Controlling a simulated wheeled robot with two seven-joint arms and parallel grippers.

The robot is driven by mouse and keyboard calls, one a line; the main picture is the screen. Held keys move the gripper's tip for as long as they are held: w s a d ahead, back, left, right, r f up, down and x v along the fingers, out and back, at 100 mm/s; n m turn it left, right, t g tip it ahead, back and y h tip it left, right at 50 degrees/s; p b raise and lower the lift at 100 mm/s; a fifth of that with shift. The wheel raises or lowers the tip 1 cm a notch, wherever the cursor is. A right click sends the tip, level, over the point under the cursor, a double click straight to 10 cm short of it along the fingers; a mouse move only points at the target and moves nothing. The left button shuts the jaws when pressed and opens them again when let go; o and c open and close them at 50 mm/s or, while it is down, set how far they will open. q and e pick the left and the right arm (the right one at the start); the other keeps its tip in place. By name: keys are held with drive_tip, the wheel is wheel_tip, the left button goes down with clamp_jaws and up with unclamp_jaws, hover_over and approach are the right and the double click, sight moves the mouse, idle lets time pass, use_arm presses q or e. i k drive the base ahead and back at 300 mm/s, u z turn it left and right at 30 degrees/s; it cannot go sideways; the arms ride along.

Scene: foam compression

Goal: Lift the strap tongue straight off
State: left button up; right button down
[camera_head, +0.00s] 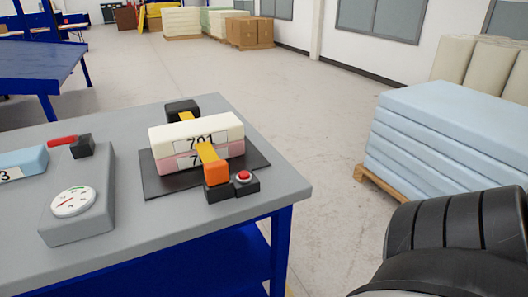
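A yellow strap (207,153) runs over a stack of two foam blocks. Its front end goes into an orange strap tongue (216,173), which stands upright at a black buckle base (217,193). I cannot tell how deep the tongue sits in the base. The top block (176,135) is cream and labelled 701; the lower block (175,165) is pink, its label partly covered by the strap. A red button (244,176) sits on a black box right of the tongue. A black holder (182,108) stands behind the stack. Neither gripper is in view.
The stack rests on a black mat (154,184) on a grey table (122,256). A dial gauge (73,202), a red-handled lever (63,141) and a blue block (25,161) are at left. Light-blue foam slabs (455,130) stand on a pallet at right. Part of my arm shows lower right.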

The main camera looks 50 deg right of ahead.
sight(216, 173)
drive_tip(key=k, duration=0.35)
drive_tip(key=z, duration=1.3)
